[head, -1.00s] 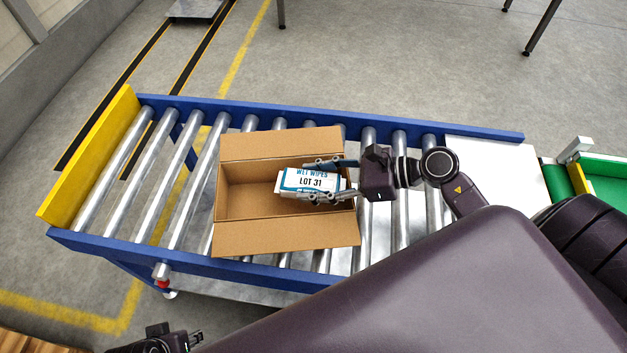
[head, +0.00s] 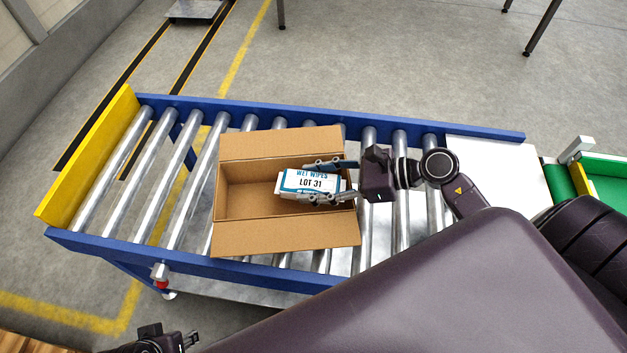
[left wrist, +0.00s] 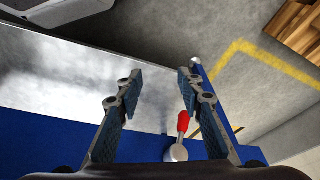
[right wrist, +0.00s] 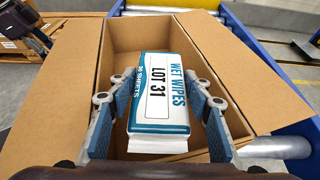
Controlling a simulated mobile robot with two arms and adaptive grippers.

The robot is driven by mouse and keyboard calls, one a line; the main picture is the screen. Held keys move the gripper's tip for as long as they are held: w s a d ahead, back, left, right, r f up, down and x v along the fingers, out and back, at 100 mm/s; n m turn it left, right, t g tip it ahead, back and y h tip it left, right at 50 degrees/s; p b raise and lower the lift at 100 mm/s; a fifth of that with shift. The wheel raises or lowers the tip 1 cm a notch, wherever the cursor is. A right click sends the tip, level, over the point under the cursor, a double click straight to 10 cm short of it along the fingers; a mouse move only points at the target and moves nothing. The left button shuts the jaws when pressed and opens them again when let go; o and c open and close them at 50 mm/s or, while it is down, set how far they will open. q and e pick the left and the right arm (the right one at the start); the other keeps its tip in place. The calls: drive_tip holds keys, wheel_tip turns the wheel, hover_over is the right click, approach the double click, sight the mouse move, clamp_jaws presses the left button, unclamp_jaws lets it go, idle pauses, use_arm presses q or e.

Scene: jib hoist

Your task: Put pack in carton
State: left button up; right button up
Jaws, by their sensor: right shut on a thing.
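The pack (head: 309,182) is white and teal and reads WET WIPES LOT 31. My right gripper (head: 326,180) is shut on it, with one finger along each side. The right wrist view shows the pack (right wrist: 160,95) between the two fingers (right wrist: 158,108), over the open carton. The brown carton (head: 245,238) stands on the roller conveyor with its flaps folded out. The pack is over or within the right part of the carton's opening; its height above the floor is hard to tell. My left gripper (left wrist: 155,90) is open and empty, away from the carton.
The roller conveyor (head: 300,108) has blue rails and a yellow end stop (head: 88,160) at the left. A pale plate (head: 495,170) and a green belt (head: 605,170) lie to the right. A red-tipped lever (left wrist: 183,122) shows below my left gripper. The carton's left part is empty.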

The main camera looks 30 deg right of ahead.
drive_tip(key=shift+f, duration=0.2)
drive_tip(key=o, duration=1.2)
drive_tip(key=shift+c, duration=0.2)
use_arm(q)
drive_tip(key=shift+v, duration=0.9)
drive_tip(key=shift+w+a+r, duration=0.1)
use_arm(e)
drive_tip(key=shift+r, duration=0.1)
drive_tip(key=shift+r+p, duration=0.55)
drive_tip(key=shift+r, duration=0.05)
use_arm(q)
wheel_tip(320, 180, down, 7)
drive_tip(key=shift+w+r, duration=0.2)
drive_tip(key=shift+r, duration=0.05)
use_arm(e)
drive_tip(key=shift+v, duration=5.95)
drive_tip(key=shift+s+f, duration=0.1)
